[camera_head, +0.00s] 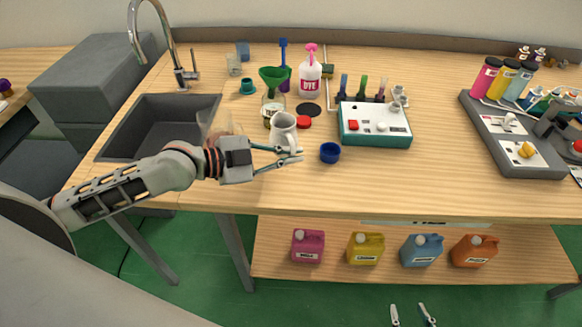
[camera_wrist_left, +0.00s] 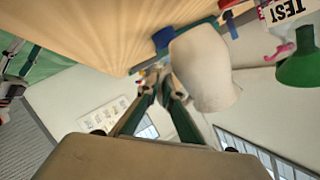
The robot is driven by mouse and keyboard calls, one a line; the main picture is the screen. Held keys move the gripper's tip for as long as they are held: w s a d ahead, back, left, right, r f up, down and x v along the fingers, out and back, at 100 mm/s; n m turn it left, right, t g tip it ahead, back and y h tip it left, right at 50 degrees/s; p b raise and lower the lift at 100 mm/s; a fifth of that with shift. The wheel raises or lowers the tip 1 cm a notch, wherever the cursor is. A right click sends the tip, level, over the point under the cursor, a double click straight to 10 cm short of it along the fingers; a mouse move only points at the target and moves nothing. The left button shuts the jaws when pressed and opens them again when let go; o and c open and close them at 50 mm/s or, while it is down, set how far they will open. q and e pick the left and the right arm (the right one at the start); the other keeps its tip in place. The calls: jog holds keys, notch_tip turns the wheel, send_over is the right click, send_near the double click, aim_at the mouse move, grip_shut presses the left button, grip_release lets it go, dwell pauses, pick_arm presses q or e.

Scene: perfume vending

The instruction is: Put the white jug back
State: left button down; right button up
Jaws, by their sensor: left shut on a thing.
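In the left wrist view the white jug (camera_wrist_left: 204,66) fills the area beside the fingertips of my left gripper (camera_wrist_left: 163,82). I cannot tell whether the jug's base touches the counter. My right gripper (camera_head: 411,314) shows only its fingertips at the bottom edge; they are apart with nothing between them.
A red cap (camera_head: 303,122), a black disc (camera_head: 309,109) and a blue cap (camera_head: 330,152) lie close to the jug.

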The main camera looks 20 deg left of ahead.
pick_arm(q)
jog(key=shift+f+b, duration=0.4)
jog(key=shift+f, duration=1.6)
jog(key=shift+f, duration=0.2)
jog(key=c, duration=2.2)
grip_release()
jog(key=shift+c, duration=0.2)
